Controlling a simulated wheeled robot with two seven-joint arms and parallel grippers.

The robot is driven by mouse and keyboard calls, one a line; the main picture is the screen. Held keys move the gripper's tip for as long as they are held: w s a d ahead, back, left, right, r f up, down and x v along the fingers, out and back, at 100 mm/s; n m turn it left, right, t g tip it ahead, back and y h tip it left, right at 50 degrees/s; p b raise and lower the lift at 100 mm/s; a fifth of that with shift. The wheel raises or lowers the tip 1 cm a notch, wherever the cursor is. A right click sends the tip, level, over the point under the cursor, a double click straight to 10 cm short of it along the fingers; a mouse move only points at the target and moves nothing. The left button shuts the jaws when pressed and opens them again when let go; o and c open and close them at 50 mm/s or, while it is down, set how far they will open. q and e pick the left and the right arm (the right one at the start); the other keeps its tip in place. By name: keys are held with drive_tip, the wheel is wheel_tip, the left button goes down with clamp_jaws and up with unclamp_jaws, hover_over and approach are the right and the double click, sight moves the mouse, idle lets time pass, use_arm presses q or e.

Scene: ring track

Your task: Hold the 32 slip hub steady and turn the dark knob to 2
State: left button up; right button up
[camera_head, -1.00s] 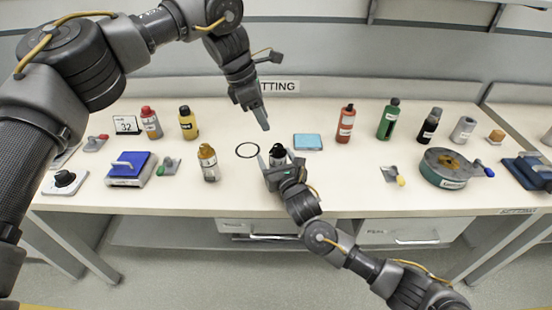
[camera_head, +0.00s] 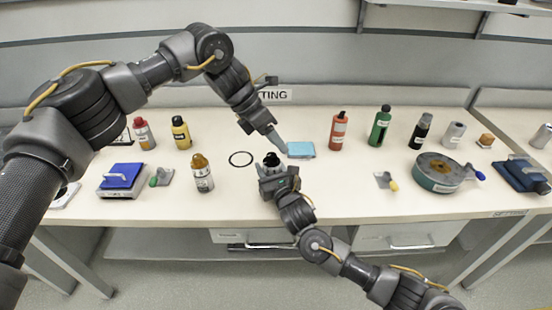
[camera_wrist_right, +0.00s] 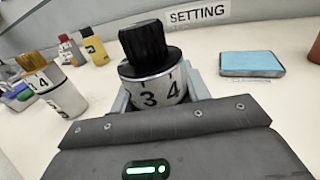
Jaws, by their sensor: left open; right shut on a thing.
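The slip hub is a pale cylinder (camera_wrist_right: 158,92) with dark numerals, 3 and 4 facing the right wrist camera. Its ribbed dark knob (camera_wrist_right: 144,42) stands upright on top, and also shows in the head view (camera_head: 271,159). My right gripper (camera_head: 270,170) is shut around the hub's pale body, below the knob. The hub stands at the table's middle. My left gripper (camera_head: 280,142) is open, pointing down and right, just behind and above the knob, apart from it. The hub's lower part is hidden by the right gripper.
A light blue block (camera_head: 301,150) lies close to the left gripper. Red (camera_head: 338,132) and green (camera_head: 380,128) bottles stand right.

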use_arm(q)
drive_tip(key=s+d+f+n+g+h, duration=0.1)
drive_tip(key=s+d+f+n+h, duration=0.15)
drive_tip(key=d+n, duration=0.2)
drive_tip(key=n+t+h, duration=0.8)
drive_tip(key=n, duration=2.3)
approach(277, 160)
drive_tip(key=d+r, duration=0.1)
drive_tip(key=d, duration=0.1)
drive_tip(key=shift+m, duration=0.25)
drive_tip(key=shift+w+x, duration=0.15)
drive_tip(key=shift+x, duration=1.95)
drive_tip(key=shift+w+x, duration=0.15)
drive_tip(key=shift+x, duration=1.9)
drive_tip(key=shift+a+r, duration=0.15)
drive_tip(key=shift+c, duration=0.4)
